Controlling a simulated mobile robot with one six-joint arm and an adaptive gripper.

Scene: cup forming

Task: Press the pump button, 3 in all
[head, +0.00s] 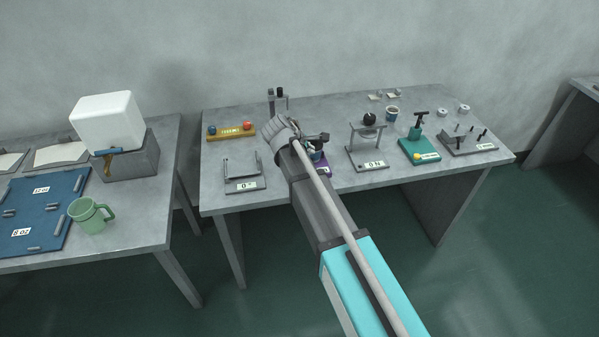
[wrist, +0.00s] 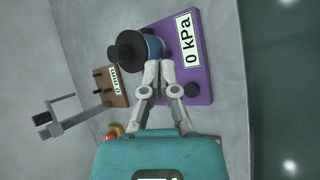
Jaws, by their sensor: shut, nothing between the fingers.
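The purple pump board (wrist: 206,60) carries a "0 kPa" label (wrist: 189,40). A small black round button (wrist: 192,90) sits on it, just right of my fingers in the wrist view. A blue cup-like body (wrist: 153,47) with a black disc (wrist: 128,47) stands at the board's left side. My gripper (wrist: 160,64) is shut and empty, its tips beside the blue body. I cannot tell whether they touch it. In the head view my arm covers most of the board, leaving a purple edge (head: 322,165) visible; the button and my fingertips are hidden there.
In the wrist view a brown labelled board (wrist: 117,92), a grey stand (wrist: 70,118) and a red ball (wrist: 113,131) lie to the left. In the head view a "0" scale frame (head: 245,184) stands left of my arm, and another frame (head: 368,160) stands right.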

